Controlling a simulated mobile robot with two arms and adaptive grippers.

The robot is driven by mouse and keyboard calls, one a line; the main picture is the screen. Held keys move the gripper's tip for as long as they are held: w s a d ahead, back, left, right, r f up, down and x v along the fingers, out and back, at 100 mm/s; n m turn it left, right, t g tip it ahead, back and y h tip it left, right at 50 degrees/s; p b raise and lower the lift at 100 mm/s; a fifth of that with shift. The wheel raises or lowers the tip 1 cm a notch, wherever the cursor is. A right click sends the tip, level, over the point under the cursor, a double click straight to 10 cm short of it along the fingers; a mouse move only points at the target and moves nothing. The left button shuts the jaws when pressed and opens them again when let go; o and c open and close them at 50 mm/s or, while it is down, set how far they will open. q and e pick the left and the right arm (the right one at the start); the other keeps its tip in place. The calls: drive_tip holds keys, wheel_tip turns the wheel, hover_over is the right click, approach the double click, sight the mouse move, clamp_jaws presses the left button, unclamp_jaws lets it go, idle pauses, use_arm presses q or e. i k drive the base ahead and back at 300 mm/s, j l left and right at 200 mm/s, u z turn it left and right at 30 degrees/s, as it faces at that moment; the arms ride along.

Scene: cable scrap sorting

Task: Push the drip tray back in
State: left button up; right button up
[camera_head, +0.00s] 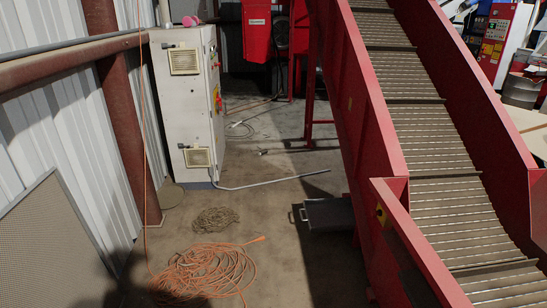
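The drip tray (328,214) is a dark grey, shallow tray low down at the left side of the red conveyor (372,130). It sticks out to the left from under the conveyor frame. The tray's right part is hidden behind the conveyor's red side. Neither of my grippers is in view, and nothing is seen touching the tray.
Orange cable (205,273) lies coiled on the floor at front left, with a chain-like coil (215,219) behind it. A white cabinet (188,105) stands by the wall. A thin rod or hose (270,184) crosses the floor. Shadowed floor left of the tray is mostly clear.

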sight(336, 214)
drive_tip(key=i+z, duration=0.15)
drive_tip(key=i, duration=0.3)
drive_tip(key=i+j+z, duration=0.15)
drive_tip(key=i, duration=0.3)
drive_tip(key=i+j+z, duration=0.15)
drive_tip(key=i, duration=0.25)
drive_tip(key=i+j+z, duration=0.15)
drive_tip(key=i, duration=0.3)
drive_tip(key=i+j+z, duration=0.15)
drive_tip(key=i, duration=0.25)
